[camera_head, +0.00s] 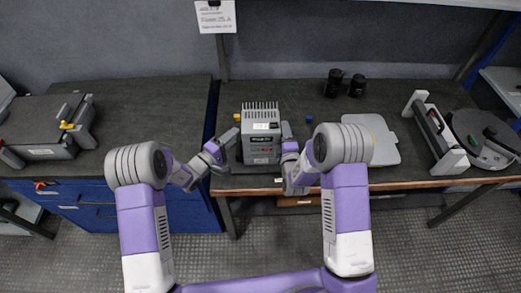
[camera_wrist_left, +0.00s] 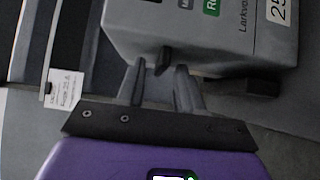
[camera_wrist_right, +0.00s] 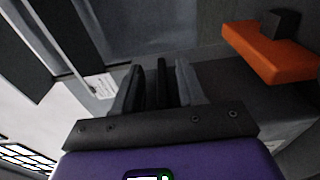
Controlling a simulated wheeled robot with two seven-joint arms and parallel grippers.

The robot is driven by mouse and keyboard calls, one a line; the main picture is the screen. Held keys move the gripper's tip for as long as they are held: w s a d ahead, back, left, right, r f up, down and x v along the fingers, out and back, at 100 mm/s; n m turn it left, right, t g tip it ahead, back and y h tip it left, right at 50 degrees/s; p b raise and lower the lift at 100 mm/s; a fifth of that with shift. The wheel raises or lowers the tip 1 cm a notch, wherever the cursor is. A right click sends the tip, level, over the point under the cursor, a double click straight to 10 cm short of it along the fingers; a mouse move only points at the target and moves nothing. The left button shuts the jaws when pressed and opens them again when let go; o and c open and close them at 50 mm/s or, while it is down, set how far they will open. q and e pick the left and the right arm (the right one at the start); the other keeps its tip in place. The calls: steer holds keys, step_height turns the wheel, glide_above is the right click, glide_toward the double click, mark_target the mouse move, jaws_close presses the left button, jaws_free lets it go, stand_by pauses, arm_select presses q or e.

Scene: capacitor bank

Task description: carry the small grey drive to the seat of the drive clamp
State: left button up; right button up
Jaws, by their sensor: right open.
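The small grey drive (camera_head: 261,143), a box with fins on top and pale labels, stands upright on the bench between my grippers. My left gripper (camera_head: 232,143) is at its left side. In the left wrist view, the drive (camera_wrist_left: 205,45) is just beyond the left fingers (camera_wrist_left: 160,88), which stand apart with a dark tab between their tips. My right gripper (camera_head: 288,138) is at the drive's right side. In the right wrist view, its fingers (camera_wrist_right: 160,85) are open with a dark bar between them. I cannot tell whether either touches. I cannot clearly identify the drive clamp.
A dark grey fixture with a yellow knob (camera_head: 67,126) stands at the left. A pale grey plate (camera_head: 372,139) lies right of the drive. Two black cylinders (camera_head: 334,83) stand behind. A framed roller-like fixture (camera_head: 435,135) is farther right. The left bench top (camera_head: 140,115) is largely clear.

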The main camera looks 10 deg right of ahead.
steer(key=shift+s, duration=0.1)
arm_select(q)
steer(key=v, duration=1.1)
steer(key=shift+s+a, duration=0.2)
steer(key=shift+a, duration=0.05)
arm_select(e)
steer(key=s, duration=1.1)
steer(key=shift+s+a, duration=0.15)
steer(key=shift+s, duration=0.25)
